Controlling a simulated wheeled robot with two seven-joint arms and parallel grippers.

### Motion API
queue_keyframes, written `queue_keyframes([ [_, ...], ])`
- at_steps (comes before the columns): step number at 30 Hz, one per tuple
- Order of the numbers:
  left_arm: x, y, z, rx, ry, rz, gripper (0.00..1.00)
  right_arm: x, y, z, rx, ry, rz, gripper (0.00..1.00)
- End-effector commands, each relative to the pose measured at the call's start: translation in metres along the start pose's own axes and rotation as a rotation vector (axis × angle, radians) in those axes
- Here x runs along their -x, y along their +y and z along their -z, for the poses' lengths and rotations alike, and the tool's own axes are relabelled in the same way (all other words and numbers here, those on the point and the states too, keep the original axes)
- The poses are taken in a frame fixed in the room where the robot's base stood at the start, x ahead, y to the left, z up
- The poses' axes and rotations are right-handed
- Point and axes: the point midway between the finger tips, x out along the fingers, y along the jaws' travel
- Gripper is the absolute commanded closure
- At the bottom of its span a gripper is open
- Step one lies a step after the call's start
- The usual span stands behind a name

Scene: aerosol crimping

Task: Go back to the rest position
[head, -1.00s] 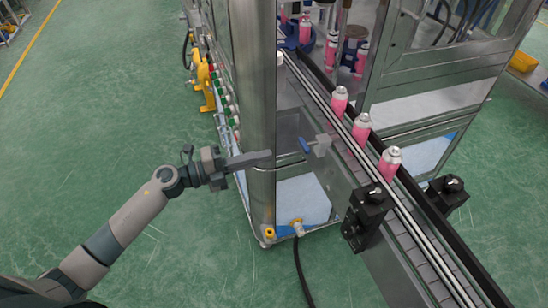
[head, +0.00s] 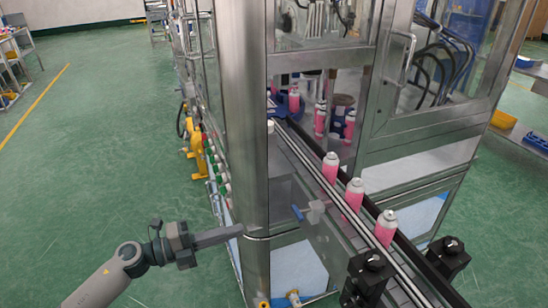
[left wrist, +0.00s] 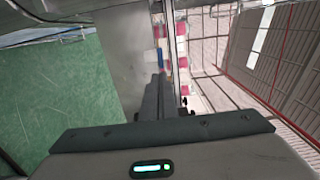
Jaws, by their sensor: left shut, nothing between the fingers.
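My left gripper (head: 220,236) comes in from the left in the head view, its fingers shut with nothing between them. It points right, with its tips close in front of the machine's steel corner post (head: 243,120); I cannot tell whether they touch it. In the left wrist view the closed fingers (left wrist: 156,105) point up the picture beside a blurred steel surface and the conveyor with pink cans. My right gripper is not in view.
A conveyor (head: 350,205) carries several pink cans (head: 354,194) into the machine. Black sensor blocks (head: 371,272) flank it. Yellow robot-like parts (head: 196,152) and green and red buttons (head: 215,165) line the machine's left side. The green floor (head: 90,170) at left is clear.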

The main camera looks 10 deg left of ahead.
Motion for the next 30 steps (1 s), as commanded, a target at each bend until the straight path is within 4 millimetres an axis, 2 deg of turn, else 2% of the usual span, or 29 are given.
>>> queue_keyframes([
  [5, 0.001, 0.011, -0.008, 0.041, -0.033, 0.007, 1.00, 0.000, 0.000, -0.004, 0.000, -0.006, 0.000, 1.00],
  [8, 0.004, 0.032, -0.021, 0.117, -0.093, 0.020, 1.00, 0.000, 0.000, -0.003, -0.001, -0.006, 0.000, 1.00],
  [11, 0.011, 0.067, -0.039, 0.231, -0.187, 0.034, 1.00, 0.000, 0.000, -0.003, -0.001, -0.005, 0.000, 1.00],
  [14, 0.022, 0.115, -0.056, 0.370, -0.307, 0.043, 1.00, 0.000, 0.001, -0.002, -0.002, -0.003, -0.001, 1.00],
  [15, 0.029, 0.137, -0.061, 0.429, -0.360, 0.043, 1.00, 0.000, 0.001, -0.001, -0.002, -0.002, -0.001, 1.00],
  [20, 0.059, 0.234, -0.068, 0.659, -0.572, 0.027, 1.00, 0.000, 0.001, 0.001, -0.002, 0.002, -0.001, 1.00],
  [24, 0.090, 0.316, -0.053, 0.838, -0.741, -0.008, 1.00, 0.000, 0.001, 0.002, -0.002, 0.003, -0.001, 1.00],
  [26, 0.103, 0.350, -0.042, 0.908, -0.811, -0.029, 1.00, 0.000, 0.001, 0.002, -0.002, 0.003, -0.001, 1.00],
  [30, 0.135, 0.424, -0.005, 1.063, -0.964, -0.086, 1.00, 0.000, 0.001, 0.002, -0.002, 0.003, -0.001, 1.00],
])
